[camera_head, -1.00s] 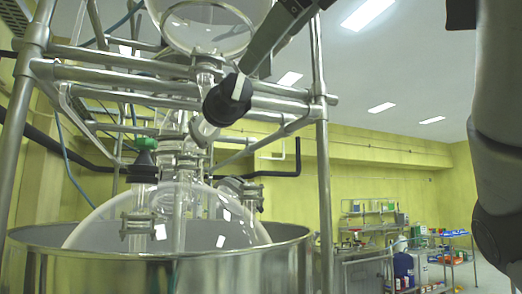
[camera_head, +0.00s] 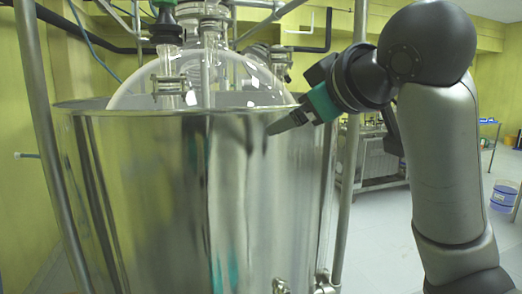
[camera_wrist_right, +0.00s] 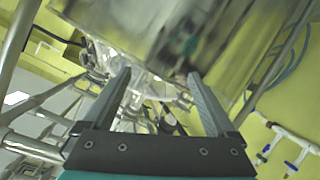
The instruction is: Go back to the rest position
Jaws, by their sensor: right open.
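My right gripper (camera_head: 288,122) is in front of the steel vessel (camera_head: 150,200), near its upper right side, pointing left and slightly down. In the right wrist view its two fingers (camera_wrist_right: 160,76) are spread apart with nothing between them. Whether the fingertips touch the vessel wall is hard to tell from the head view. My right arm fills the right side of the head view. My left gripper is in neither view.
A glass dome (camera_head: 225,85) with clamped necks rises from the vessel. A metal frame post (camera_head: 350,150) stands right of the vessel, behind my gripper. A blue bucket (camera_head: 503,196) stands on the open floor at far right.

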